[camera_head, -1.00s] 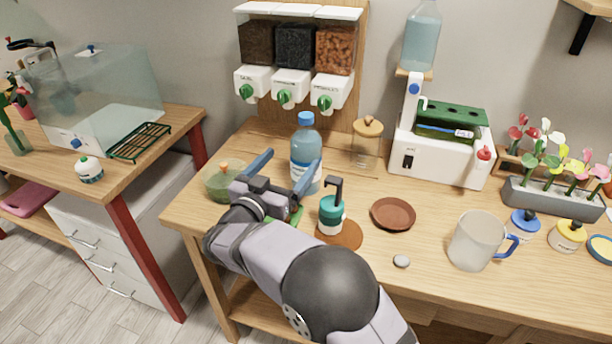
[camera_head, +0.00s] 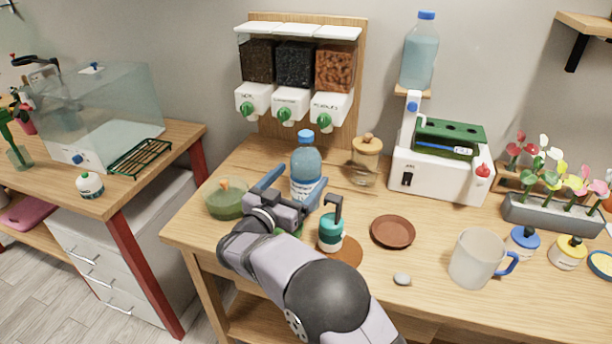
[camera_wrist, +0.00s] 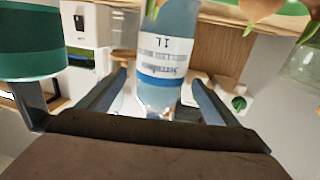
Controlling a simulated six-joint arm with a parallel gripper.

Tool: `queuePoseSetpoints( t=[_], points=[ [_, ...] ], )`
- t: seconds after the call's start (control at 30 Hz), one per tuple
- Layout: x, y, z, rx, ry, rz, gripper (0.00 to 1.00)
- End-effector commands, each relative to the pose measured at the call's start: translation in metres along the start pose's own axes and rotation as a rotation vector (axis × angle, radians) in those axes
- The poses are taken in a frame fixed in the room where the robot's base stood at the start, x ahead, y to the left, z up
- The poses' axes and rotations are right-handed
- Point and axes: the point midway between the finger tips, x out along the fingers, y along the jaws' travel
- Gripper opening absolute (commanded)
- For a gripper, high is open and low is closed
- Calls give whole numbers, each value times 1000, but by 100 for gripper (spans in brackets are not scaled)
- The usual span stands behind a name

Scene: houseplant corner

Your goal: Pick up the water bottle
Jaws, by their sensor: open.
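The water bottle (camera_head: 306,163) is clear blue with a blue cap and a white-and-blue label. It stands upright on the wooden table, left of centre. My gripper (camera_head: 292,181) is open at the bottle, with one blue finger on its left and the other at its lower right. In the wrist view the bottle (camera_wrist: 165,65) rises between the two spread fingers, and its label shows above them. I cannot tell whether either finger touches it. The lower part of the bottle is hidden behind my gripper in the head view.
A teal-and-white pump bottle (camera_head: 331,230) stands close to the right of my gripper. A green bowl (camera_head: 226,204) is close on the left. A glass jar (camera_head: 365,165) stands behind right. A brown saucer (camera_head: 393,232) and a mug (camera_head: 472,260) are farther right. A second bottle (camera_head: 419,55) sits on the white machine.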

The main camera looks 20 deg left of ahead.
Motion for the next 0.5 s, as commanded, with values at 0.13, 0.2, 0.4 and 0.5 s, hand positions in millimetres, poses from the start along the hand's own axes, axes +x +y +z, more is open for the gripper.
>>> queuePoseSetpoints(
  t=[0.13, 0.2, 0.4, 0.5],
  points=[
    [16, 0, -1, 1, 0, 1, 84],
    [20, 0, 0, 0, -1, 0, 84],
    [22, 0, 0, 1, 0, -1, 84],
    [21, 0, 0, 0, 0, -1, 77]
  ],
)
